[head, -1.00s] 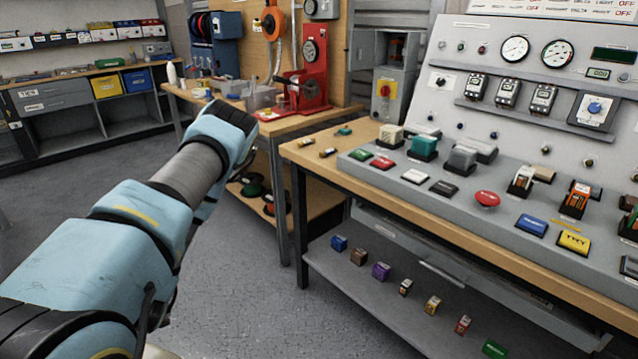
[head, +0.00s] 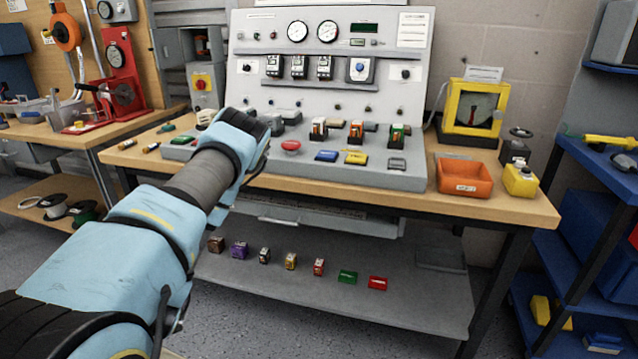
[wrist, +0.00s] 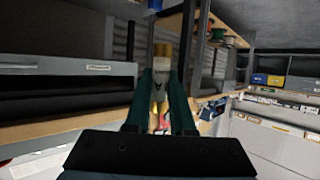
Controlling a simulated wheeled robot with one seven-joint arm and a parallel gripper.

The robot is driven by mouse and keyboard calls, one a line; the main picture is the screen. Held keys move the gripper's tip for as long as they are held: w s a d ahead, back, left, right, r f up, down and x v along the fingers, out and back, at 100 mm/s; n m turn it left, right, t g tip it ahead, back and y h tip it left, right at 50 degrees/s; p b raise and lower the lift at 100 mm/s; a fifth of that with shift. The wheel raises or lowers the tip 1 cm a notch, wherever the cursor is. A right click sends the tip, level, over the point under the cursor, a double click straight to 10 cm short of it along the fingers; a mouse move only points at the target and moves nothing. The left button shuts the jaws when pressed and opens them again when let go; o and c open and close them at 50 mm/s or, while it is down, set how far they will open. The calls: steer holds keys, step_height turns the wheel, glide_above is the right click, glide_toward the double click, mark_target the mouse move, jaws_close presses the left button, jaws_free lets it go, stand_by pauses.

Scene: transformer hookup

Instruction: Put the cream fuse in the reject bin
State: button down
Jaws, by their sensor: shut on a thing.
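My gripper (wrist: 160,82) shows in the wrist view with its two dark green fingers shut on a slim pale piece with a brass-coloured end, which looks like the cream fuse (wrist: 162,52). The fuse points away from the wrist, and its lower part is partly hidden between the fingers. In the head view my wrist hides the gripper and the fuse. An orange open bin (head: 465,184) with a white label stands at the right of the bench; it looks like the reject bin, but its label is too small to read. It is well to the right of my arm.
The wooden bench (head: 510,205) carries a grey control console (head: 330,95). A yellow-framed device (head: 474,108) stands behind the bin, and a yellow block (head: 520,180) stands right of it. Small fuse-like pieces (head: 151,147) lie at the bench's left. A blue shelf unit (head: 595,190) is at far right.

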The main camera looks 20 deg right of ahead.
steer(key=f, duration=0.2)
steer(key=f+b, duration=0.1)
steer(key=shift+s+d, duration=0.15)
steer(key=shift+s, duration=0.1)
steer(key=shift+s+d+f, duration=0.1)
steer(key=shift+s+d, duration=0.15)
